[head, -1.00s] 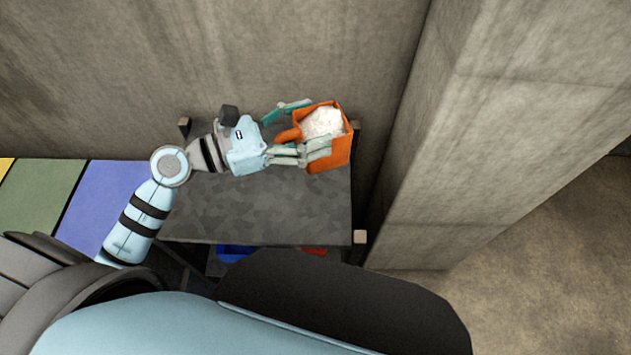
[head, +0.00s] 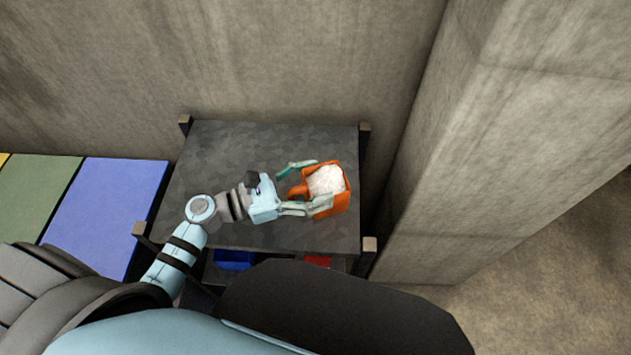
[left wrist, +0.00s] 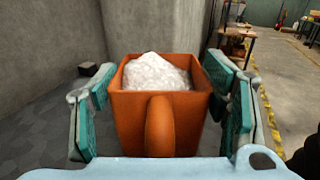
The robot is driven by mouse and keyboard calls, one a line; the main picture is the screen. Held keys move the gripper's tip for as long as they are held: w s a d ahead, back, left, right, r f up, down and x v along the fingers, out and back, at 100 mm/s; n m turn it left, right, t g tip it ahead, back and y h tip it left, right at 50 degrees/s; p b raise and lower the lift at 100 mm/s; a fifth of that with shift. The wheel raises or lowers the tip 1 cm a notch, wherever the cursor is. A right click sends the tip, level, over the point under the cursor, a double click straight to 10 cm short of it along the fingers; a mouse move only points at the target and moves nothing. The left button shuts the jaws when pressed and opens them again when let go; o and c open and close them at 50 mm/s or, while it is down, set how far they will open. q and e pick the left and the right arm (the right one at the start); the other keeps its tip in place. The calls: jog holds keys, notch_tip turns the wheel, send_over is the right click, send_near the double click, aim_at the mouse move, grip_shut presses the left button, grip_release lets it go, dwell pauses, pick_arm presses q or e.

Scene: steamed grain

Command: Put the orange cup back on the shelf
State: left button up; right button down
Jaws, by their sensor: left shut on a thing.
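The orange cup (head: 341,203) is square, with a handle on its left side, and is filled with white grain. It appears over the right part of the dark grey shelf top (head: 240,150). My left gripper (head: 316,184) is shut on the cup, one finger on each side. In the left wrist view the cup (left wrist: 130,125) is upright with its handle towards me, between the teal finger pads of the gripper (left wrist: 163,110). The cup's base is hidden, so I cannot tell if it touches the shelf. My right gripper is not in view.
Concrete walls stand behind the shelf and a concrete pillar (head: 500,130) to its right. Corner posts (head: 369,245) rise at the shelf's edges. A blue thing (head: 234,259) and a red thing (head: 318,261) show on a lower level. The shelf's back left is clear.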

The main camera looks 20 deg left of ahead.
aim_at(287, 193)
pick_arm(q)
jog(key=o, duration=1.9)
jog(key=shift+r, duration=0.15)
jog(key=v, duration=0.2)
jog(key=b+v, duration=0.1)
jog(key=v, duration=0.4)
jog(key=shift+s+f, duration=0.1)
jog(key=shift+f, duration=0.2)
jog(key=v, duration=0.4)
jog(key=shift+s+a+r, duration=0.2)
jog(key=shift+a+r, duration=0.05)
jog(key=shift+a, duration=0.1)
